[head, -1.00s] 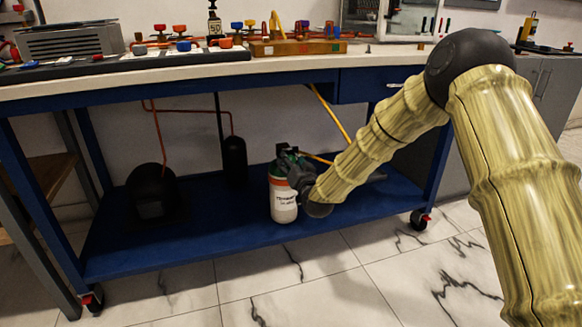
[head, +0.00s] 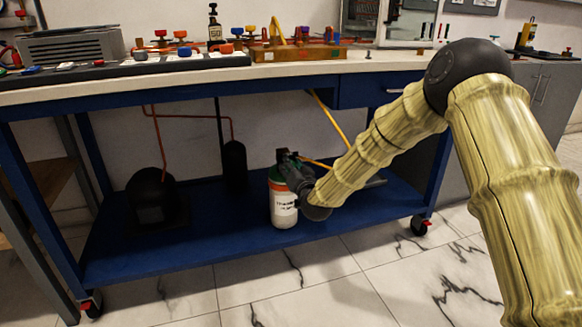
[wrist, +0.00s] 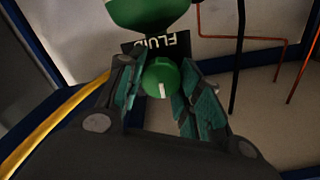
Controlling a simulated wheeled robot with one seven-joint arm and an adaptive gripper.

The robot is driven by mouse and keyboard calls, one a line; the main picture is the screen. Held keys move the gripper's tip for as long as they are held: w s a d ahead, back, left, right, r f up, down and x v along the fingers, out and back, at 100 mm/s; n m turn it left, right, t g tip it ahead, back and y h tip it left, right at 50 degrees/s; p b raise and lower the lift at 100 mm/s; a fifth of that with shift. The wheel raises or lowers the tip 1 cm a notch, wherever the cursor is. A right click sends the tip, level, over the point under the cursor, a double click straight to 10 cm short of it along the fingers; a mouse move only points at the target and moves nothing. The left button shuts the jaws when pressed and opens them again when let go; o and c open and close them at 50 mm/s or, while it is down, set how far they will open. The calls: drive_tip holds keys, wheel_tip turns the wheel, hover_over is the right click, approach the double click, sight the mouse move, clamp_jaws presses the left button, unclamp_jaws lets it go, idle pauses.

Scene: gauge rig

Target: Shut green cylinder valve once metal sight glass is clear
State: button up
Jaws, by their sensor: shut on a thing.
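The green-topped cylinder (head: 283,207), white below with an orange-red band, stands upright on the blue lower shelf. My gripper (head: 287,160) reaches its top from the right in the head view. In the wrist view my gripper (wrist: 158,92) is shut on a round green valve knob (wrist: 161,78) with a white mark, one finger on each side. The green cylinder body (wrist: 150,10) shows beyond the knob, with a black tag (wrist: 158,45) lettered in white beside it. I cannot pick out the metal sight glass for certain among the small bench-top parts.
The blue bench (head: 190,80) carries a row of coloured knobs and a wooden manifold block (head: 298,53). A black tank (head: 152,197) and a slim black cylinder (head: 235,165) stand left on the shelf. A yellow hose (head: 330,122) runs down behind my arm.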

drive_tip(key=shift+m, duration=0.3)
drive_tip(key=m+p, duration=0.2)
drive_tip(key=p, duration=0.1)
drive_tip(key=shift+d+r+m+p, duration=0.1)
drive_tip(key=shift+r+m+p, duration=0.05)
drive_tip(key=shift+m+p, duration=0.15)
drive_tip(key=m+p, duration=0.1)
drive_tip(key=m, duration=0.1)
drive_tip(key=m+p, duration=0.2)
drive_tip(key=m, duration=0.1)
drive_tip(key=shift+f+m, duration=0.2)
drive_tip(key=shift+m, duration=0.1)
drive_tip(key=m, duration=0.4)
drive_tip(key=shift+f+p, duration=0.2)
drive_tip(key=shift+p, duration=0.15)
drive_tip(key=shift+m+b, duration=0.3)
drive_tip(key=shift+m, duration=2.2)
drive_tip(key=o, duration=1)
drive_tip(key=shift+o, duration=0.2)
